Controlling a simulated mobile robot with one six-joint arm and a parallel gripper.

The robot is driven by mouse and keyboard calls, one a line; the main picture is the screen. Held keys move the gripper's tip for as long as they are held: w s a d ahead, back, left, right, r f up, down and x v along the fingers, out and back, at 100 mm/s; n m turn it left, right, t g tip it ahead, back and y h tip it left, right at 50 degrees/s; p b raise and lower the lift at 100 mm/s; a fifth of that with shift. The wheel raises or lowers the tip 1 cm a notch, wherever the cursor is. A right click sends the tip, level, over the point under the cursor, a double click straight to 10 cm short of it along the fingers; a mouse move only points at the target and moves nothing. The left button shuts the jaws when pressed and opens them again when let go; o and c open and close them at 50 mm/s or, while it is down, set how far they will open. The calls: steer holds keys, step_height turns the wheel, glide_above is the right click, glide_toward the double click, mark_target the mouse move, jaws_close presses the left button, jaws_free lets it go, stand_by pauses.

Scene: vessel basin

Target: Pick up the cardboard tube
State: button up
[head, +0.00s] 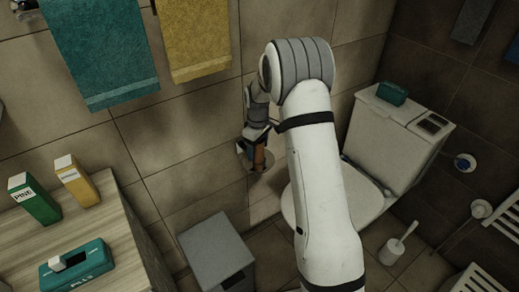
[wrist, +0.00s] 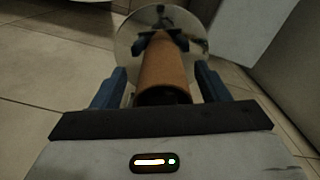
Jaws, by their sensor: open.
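The cardboard tube (wrist: 164,68) is brown and sits on a holder with a round, shiny disc (wrist: 127,38) behind it in the wrist view. My gripper (wrist: 158,85) is open, with one blue finger on each side of the tube. A gap shows between the tube and each finger near the palm; contact at the far tips cannot be told. In the head view, the tube (head: 260,159) shows as a small brown piece at my gripper (head: 257,150), near the tiled wall. My arm hides part of that area.
A toilet (head: 365,150) stands to the right of the tube. A grey bin (head: 217,255) is on the floor below left. A wooden counter (head: 110,225) with boxes is at the left. Teal (head: 100,45) and yellow (head: 195,35) towels hang above.

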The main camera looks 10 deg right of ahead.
steer(key=shift+f, duration=0.3)
steer(key=shift+c, duration=0.3)
steer(key=c, duration=1)
steer(key=shift+r, duration=0.15)
